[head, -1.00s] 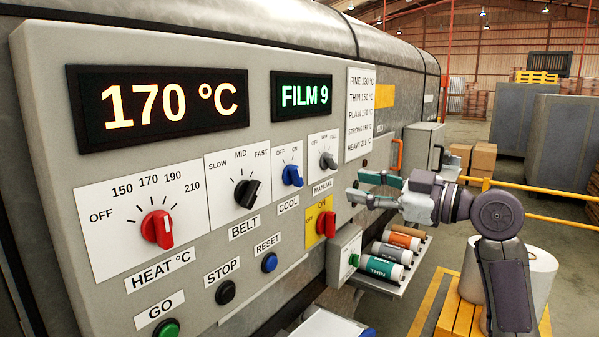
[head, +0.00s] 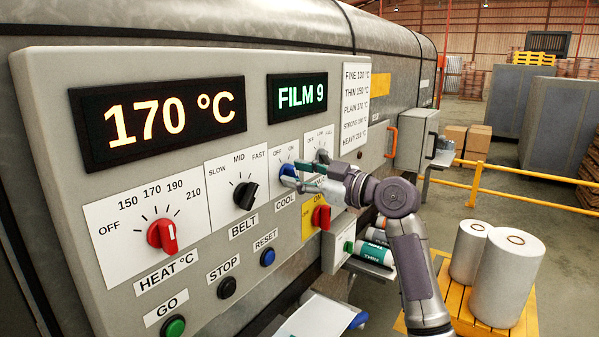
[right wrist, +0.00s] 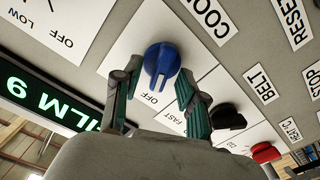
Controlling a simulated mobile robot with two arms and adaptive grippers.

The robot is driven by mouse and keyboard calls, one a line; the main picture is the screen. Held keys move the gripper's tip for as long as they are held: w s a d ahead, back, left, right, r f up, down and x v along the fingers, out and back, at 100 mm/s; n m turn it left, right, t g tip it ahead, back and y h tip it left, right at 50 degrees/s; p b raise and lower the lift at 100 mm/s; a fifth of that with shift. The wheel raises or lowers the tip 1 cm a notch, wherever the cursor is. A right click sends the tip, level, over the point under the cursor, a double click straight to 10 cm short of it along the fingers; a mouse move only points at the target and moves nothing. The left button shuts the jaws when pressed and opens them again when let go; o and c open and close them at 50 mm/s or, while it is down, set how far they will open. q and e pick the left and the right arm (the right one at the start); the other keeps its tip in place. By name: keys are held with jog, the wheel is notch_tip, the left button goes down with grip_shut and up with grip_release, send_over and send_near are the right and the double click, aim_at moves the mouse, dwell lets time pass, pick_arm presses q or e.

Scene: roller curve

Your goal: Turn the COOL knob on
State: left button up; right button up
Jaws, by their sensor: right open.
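The blue COOL knob (head: 288,172) is on the grey control panel, above its COOL label and below OFF and ON marks. In the right wrist view the knob (right wrist: 161,60) is large, and its ridge points down toward the OFF mark (right wrist: 150,98). My right gripper (head: 296,174) is open at the knob, its fingers partly covering it in the head view. In the right wrist view the fingertips (right wrist: 158,72) lie on either side of the knob; I cannot tell whether they touch it. My left gripper is not in view.
The red ON/OFF switch (head: 321,217) is just below my gripper. Film rolls (head: 375,252) lie on a shelf beneath my arm.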

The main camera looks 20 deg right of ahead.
jog(key=shift+c, duration=0.6)
grip_shut()
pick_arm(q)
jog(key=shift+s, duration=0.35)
pick_arm(e)
jog(key=shift+m, duration=0.3)
jog(key=m, duration=0.2)
jog(key=m+p, duration=0.1)
jog(key=m, duration=0.1)
jog(key=shift+d+r+m, duration=0.15)
jog(key=shift+m, duration=0.15)
pick_arm(q)
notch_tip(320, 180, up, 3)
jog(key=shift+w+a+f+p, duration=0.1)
jog(key=shift+p, duration=0.9)
pick_arm(e)
jog(key=m, duration=0.4)
jog(key=shift+w+d+m, duration=0.1)
jog(key=shift+w+m, duration=0.05)
jog(key=shift+m, duration=0.15)
jog(key=shift+o, duration=0.6)
grip_release()
